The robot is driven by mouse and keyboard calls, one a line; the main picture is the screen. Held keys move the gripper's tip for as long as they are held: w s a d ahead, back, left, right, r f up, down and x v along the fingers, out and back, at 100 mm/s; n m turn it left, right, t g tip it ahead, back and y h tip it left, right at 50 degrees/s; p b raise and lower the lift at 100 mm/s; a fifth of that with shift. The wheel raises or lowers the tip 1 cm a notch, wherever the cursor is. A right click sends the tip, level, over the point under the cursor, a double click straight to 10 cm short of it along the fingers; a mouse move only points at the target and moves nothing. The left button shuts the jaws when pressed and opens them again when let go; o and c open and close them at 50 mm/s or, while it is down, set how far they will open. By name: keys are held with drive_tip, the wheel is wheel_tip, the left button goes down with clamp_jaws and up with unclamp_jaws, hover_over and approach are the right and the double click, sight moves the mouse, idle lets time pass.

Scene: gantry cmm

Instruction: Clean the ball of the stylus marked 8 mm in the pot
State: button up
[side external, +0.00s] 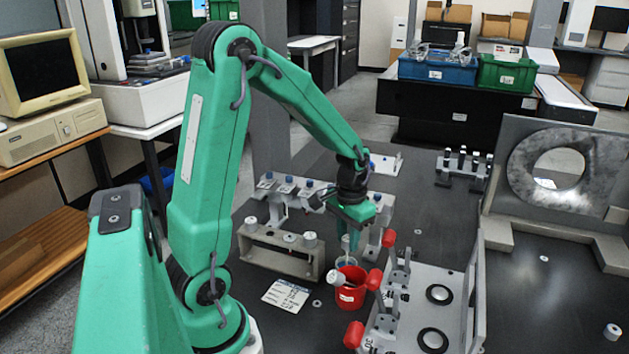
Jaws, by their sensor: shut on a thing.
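My gripper (357,240) points down over the red pot (351,297), its green fingers shut on a slim pale stylus (346,243). The lower end of the stylus is at the pot's mouth; its ball is hidden or too small to see, and I cannot tell whether it is inside. The pot stands upright with a white label on its front. A grey rack (262,199) behind my gripper bears several blue-topped pieces with small labels, too small to read. The mark on the held stylus cannot be read.
A grey bridge-shaped stand (265,254) with pale knobs is left of the pot, a printed card (286,296) before it. A fixture plate (412,310) with red-handled clamps stands close on the right. A ring part (519,172) is at far right.

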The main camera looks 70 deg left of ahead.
idle(0.4)
drive_tip(key=shift+n, duration=2.9)
drive_tip(key=m, duration=0.5)
drive_tip(key=shift+m, duration=0.4)
drive_tip(key=m, duration=0.5)
drive_tip(key=shift+m, duration=0.4)
drive_tip(key=n, duration=0.5)
drive_tip(key=shift+n, duration=0.3)
drive_tip(key=n, duration=0.6)
